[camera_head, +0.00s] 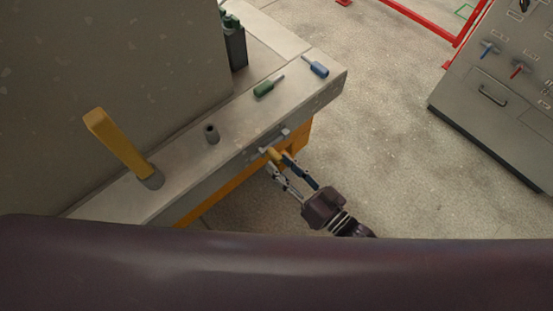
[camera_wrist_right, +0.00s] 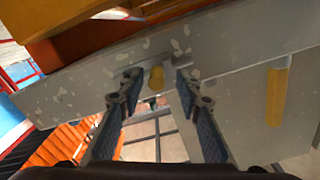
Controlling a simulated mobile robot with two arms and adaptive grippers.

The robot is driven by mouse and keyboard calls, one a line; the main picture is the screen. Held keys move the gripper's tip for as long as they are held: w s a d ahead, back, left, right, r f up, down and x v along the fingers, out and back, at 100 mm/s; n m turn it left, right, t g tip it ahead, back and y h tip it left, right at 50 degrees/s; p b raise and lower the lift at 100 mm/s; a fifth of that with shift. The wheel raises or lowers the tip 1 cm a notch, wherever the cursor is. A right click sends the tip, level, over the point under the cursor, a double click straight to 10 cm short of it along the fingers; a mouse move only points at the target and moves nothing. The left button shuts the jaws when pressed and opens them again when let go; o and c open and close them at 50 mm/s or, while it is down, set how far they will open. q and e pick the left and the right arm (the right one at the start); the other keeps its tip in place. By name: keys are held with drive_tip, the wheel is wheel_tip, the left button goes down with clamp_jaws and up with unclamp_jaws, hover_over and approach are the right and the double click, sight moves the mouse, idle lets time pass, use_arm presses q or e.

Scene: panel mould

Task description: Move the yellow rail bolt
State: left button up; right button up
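The yellow rail bolt (camera_head: 274,154) is a small yellow knob at a metal bracket on the front side of the grey mould edge. In the right wrist view the bolt (camera_wrist_right: 156,78) sits between the two fingertips, with a gap on each side. My right gripper (camera_head: 276,163) is open around the bolt, and its fingers (camera_wrist_right: 157,82) do not appear to touch it. My left gripper is in neither view.
A yellow lever (camera_head: 122,147) stands on the ledge at the left. A short dark cylinder (camera_head: 212,134), a green-handled tool (camera_head: 268,87) and a blue-handled tool (camera_head: 315,66) are on the ledge. A grey cabinet (camera_head: 495,100) stands at right, with open floor between.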

drive_tip(key=v, duration=0.9)
drive_tip(key=shift+s+d, duration=0.15)
drive_tip(key=d+f+g+h, duration=0.1)
drive_tip(key=d+f+h, duration=0.25)
drive_tip(key=f, duration=0.55)
drive_tip(key=s+d+f+m+g+h, duration=0.1)
drive_tip(key=d+f+h, duration=0.3)
drive_tip(key=f, duration=0.5)
drive_tip(key=d+f+g+h, duration=0.1)
drive_tip(key=d+f+h, duration=0.1)
drive_tip(key=d+f, duration=0.55)
drive_tip(key=s+d+f+g+h, duration=0.1)
drive_tip(key=s+f+g, duration=0.2)
drive_tip(key=s+f, duration=0.5)
drive_tip(key=s+d+f+m+g+h, duration=0.1)
drive_tip(key=s+d+f+g+h, duration=0.1)
drive_tip(key=s+f, duration=0.6)
drive_tip(key=shift+s+g, duration=0.8)
drive_tip(key=shift+s, duration=0.05)
drive_tip(key=s, duration=0.2)
drive_tip(key=s+f+g, duration=0.1)
drive_tip(key=s, duration=0.2)
drive_tip(key=s+a+f+g, duration=0.1)
drive_tip(key=s, duration=0.1)
drive_tip(key=shift+s+f, duration=0.15)
drive_tip(key=shift+s, duration=0.2)
drive_tip(key=shift+c, duration=0.4)
